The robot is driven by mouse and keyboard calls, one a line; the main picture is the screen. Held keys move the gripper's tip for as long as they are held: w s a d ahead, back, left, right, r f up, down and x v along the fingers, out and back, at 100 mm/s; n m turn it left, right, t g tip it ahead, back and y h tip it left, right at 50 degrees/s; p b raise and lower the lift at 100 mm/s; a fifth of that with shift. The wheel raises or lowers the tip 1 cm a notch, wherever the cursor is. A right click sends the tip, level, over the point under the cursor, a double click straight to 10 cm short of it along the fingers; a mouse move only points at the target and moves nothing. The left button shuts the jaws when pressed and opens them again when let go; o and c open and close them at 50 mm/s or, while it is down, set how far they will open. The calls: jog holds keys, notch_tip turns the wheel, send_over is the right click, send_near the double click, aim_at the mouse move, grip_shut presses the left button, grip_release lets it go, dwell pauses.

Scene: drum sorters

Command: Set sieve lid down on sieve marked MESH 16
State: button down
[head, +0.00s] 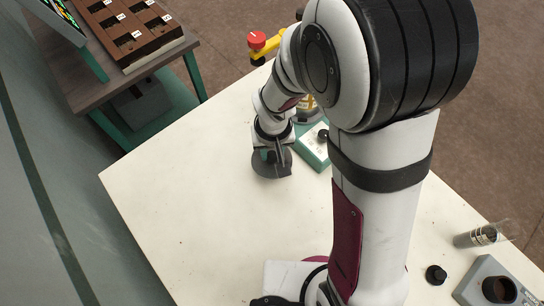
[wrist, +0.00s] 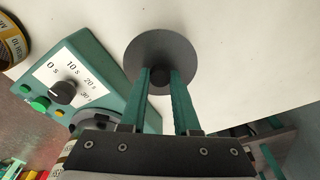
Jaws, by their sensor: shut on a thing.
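The sieve lid is a dark grey disc (wrist: 178,52) with a black knob (wrist: 160,77); it also shows in the head view (head: 268,168). My gripper (wrist: 161,84) has its two green fingers shut on the knob, and in the head view my gripper (head: 277,153) is right over the lid. Whether the lid touches the table is hard to tell. A sieve with a yellow MESH label (wrist: 13,40) stands at the wrist view's upper left; its number seems to read 10. Part of another yellow-labelled thing shows at the lower left (wrist: 66,150), mostly hidden by my gripper. I cannot make out a MESH 16 label.
A teal timer box (wrist: 90,72) with a black dial and green buttons is beside the lid; it also shows in the head view (head: 313,150). A red knob on a yellow part (head: 257,41) is at the far edge. The white table (head: 200,200) is clear at left.

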jog(key=s+d+r, duration=0.1)
jog(key=d+r, duration=0.7)
jog(key=d, duration=0.3)
jog(key=w+r+m, duration=0.1)
jog(key=w+r, duration=0.3)
jog(key=r, duration=0.3)
jog(key=w+r+m, duration=0.1)
jog(key=w+r, duration=0.2)
jog(key=r, duration=0.4)
jog(key=w+a+f+n, duration=0.1)
jog(key=w+a, duration=0.3)
jog(key=w, duration=0.6)
jog(key=shift+n, duration=0.5)
jog(key=shift+w, duration=0.1)
jog(key=shift+f, duration=2.95)
jog(key=shift+f, duration=1.1)
jog(key=c, duration=0.6)
grip_release()
jog(key=shift+o, duration=0.2)
